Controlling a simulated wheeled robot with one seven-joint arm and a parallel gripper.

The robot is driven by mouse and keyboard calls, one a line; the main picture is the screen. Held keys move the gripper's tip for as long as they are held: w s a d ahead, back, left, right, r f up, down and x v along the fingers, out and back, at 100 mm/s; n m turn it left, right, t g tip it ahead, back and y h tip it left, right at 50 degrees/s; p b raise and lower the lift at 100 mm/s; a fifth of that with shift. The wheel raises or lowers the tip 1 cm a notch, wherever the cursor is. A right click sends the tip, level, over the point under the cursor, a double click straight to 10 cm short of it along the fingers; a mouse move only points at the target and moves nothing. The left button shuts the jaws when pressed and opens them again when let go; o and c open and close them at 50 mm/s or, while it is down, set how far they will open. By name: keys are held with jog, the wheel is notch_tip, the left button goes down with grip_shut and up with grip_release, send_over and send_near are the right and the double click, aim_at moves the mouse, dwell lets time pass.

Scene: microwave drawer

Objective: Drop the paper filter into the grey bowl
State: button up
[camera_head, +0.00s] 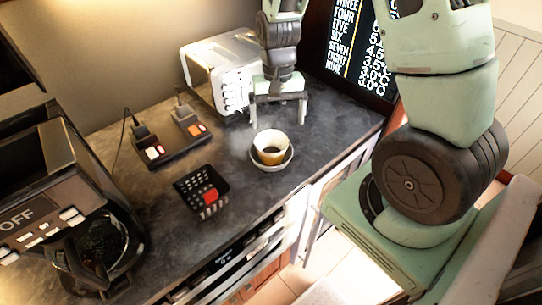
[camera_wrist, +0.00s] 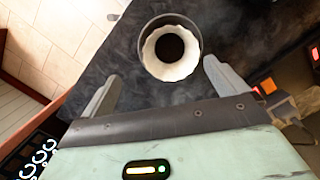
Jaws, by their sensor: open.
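The paper filter (camera_head: 270,143) is a pale, fluted cup with a dark patch in its middle. It sits upright within the rim of the grey bowl (camera_head: 284,164) on the dark counter. In the wrist view the white filter (camera_wrist: 151,60) shows inside the bowl's grey ring (camera_wrist: 198,28), ahead of my fingertips. My gripper (camera_head: 278,121) is open and empty, apart from the filter, above the counter and behind the bowl in the head view. The filter's underside is hidden.
A white appliance with knobs (camera_head: 222,75) stands at the back. A black basket with a red item (camera_head: 203,190) is left of the bowl. A power strip (camera_head: 168,145) lies farther left. A coffee machine (camera_head: 60,190) fills the near left. The counter's front edge is close to the bowl.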

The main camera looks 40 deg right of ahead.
notch_tip(320, 180, up, 15)
jog(key=w+b, duration=0.1)
jog(key=b, duration=0.1)
jog(key=shift+w+d+r, duration=0.15)
jog(key=shift+w+d, duration=0.15)
jog(key=shift+d, duration=0.15)
jog(key=s+a+f+n+b, duration=0.1)
jog(key=s+a+f+n, duration=0.25)
jog(key=a, duration=0.45)
jog(key=s+a+f+n+b, duration=0.2)
jog(key=s+a+n, duration=0.25)
jog(key=a, duration=0.45)
jog(key=s+a+f+n, duration=0.2)
jog(key=s+a+n, duration=0.1)
jog(key=s, duration=0.2)
jog(key=s+a+f+n+t+b, duration=0.1)
jog(key=s+a+f+n, duration=0.1)
jog(key=s, duration=0.4)
jog(key=shift+s+a+f+n, duration=0.15)
jog(key=shift+a+f+n, duration=0.25)
jog(key=shift+a, duration=0.35)
